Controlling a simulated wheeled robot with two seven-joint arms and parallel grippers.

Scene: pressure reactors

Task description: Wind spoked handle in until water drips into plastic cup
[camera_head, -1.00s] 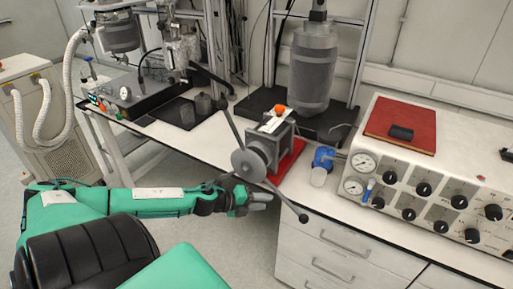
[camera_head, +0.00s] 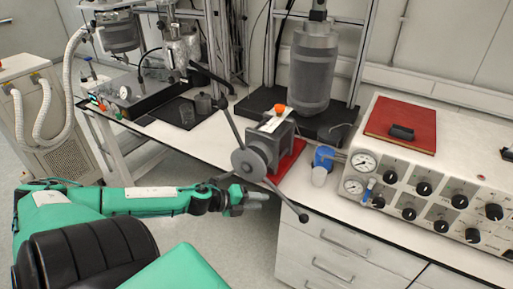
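The spoked handle (camera_head: 249,165) has a round grey hub with dark, ball-ended spokes. One spoke points up to the left, one down to the right, and one to the left behind my gripper. It sits on the front of a grey pump block (camera_head: 273,139) on a red base. The clear plastic cup (camera_head: 319,176) stands at the table edge, right of the handle; no water can be made out in it. My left gripper (camera_head: 262,198) is just below the hub, fingers pointing right; its finger gap is too small to judge. My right gripper is out of view.
A blue-capped item (camera_head: 324,156) stands behind the cup. A white control panel (camera_head: 430,185) with gauges and knobs fills the right side of the bench. White drawers (camera_head: 340,250) are below. Open floor lies left of the drawers.

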